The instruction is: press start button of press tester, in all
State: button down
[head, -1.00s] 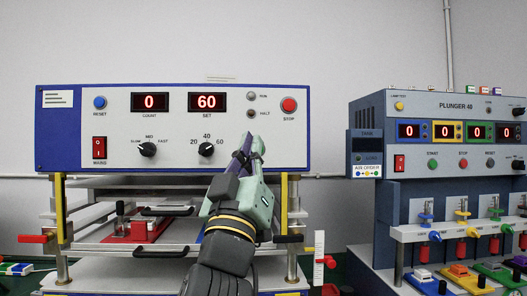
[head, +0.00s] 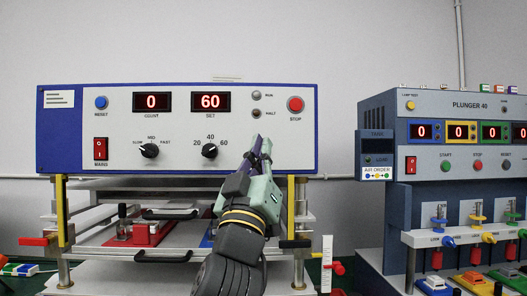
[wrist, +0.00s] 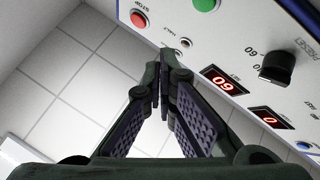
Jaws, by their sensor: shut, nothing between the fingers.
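The press tester (head: 70,130) is the white and blue machine at left in the head view, with a lit count of 0 and set of 60. Its red STOP button (head: 295,104) is at upper right of the panel. A green button (wrist: 205,4) shows beside the red STOP button (wrist: 138,18) at the wrist view's top edge; its label is not visible. The green button is not visible in the head view, where my arm covers part of the panel. My gripper (head: 260,143) is shut and empty, in front of the panel's lower right; contact cannot be told. Its fingertips (wrist: 163,67) converge near the HALT lamp in the wrist view.
A second machine, Plunger 40 (head: 470,103), stands at right with its own green START button (head: 446,166). Knobs (head: 209,150) stick out from the tester's panel. Below it are shelves, a red fixture (head: 150,234) and levers. A gap separates the machines.

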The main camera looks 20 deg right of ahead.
jog(key=shift+w+d+p, duration=0.1)
jog(key=shift+w+d, duration=0.15)
jog(key=shift+w, duration=0.7)
jog(key=shift+w+d+p, duration=0.15)
jog(key=shift+w+d, duration=0.15)
jog(key=shift+w, duration=0.6)
jog(key=shift+w+d+p, duration=0.1)
jog(key=shift+w+d, duration=0.15)
jog(key=shift+w, duration=0.7)
jog(key=shift+w+d, duration=0.15)
jog(key=shift+w, duration=0.3)
jog(key=shift+w+d, duration=0.1)
jog(key=shift+w, duration=0.25)
jog(key=shift+s, duration=0.15)
jog(key=shift+s+a, duration=0.25)
jog(key=shift+s, duration=0.35)
jog(key=s, duration=0.2)
jog(key=s+a, duration=0.1)
jog(key=s, duration=0.2)
jog(key=shift+a, duration=0.15)
